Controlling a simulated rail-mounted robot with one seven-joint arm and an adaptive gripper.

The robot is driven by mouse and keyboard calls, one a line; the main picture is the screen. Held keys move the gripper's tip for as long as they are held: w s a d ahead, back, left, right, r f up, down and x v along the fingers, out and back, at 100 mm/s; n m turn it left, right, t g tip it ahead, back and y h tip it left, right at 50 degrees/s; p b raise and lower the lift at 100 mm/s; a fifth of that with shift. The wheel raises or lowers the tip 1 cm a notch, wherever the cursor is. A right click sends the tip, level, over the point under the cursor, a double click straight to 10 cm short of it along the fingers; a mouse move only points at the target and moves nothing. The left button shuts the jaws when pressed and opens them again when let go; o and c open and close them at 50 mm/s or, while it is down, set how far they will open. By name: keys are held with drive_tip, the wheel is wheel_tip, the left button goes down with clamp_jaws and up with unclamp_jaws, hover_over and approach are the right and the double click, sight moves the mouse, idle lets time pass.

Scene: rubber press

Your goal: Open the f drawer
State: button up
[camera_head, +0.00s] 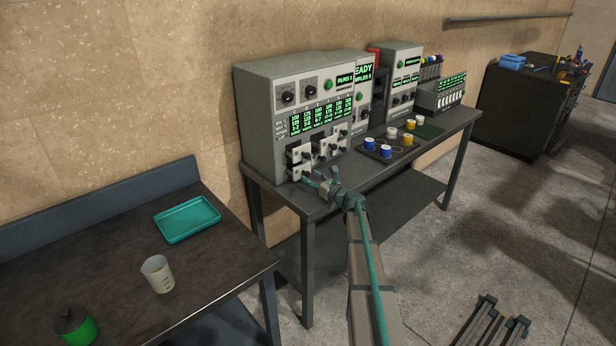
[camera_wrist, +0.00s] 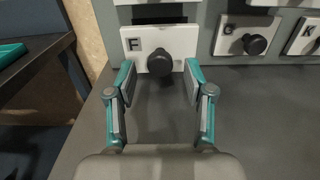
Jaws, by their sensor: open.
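The F drawer (camera_wrist: 134,46) has a light front marked "F" with a round black knob (camera_wrist: 159,62) in the wrist view. Its front looks nearer than the panel, with a dark opening above it, so it appears pulled out somewhat. My gripper (camera_wrist: 159,77) is open, with a teal finger on each side of the knob. The fingertips reach the drawer front's lower edge; I cannot tell whether they touch it. Nothing is held. In the head view my gripper (camera_head: 318,182) is low at the front of the grey machine (camera_head: 262,110), where the F label is too small to read.
Drawers G (camera_wrist: 246,36) and K (camera_wrist: 305,36) sit to the right. The machine stands on a dark bench (camera_head: 345,177), with spools on a mat (camera_head: 388,147) to the right. A teal tray (camera_head: 187,220) and a beaker (camera_head: 157,273) stand on the left table.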

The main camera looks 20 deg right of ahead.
drive_tip(key=v, duration=0.9)
drive_tip(key=shift+r, duration=0.1)
drive_tip(key=shift+d, duration=0.1)
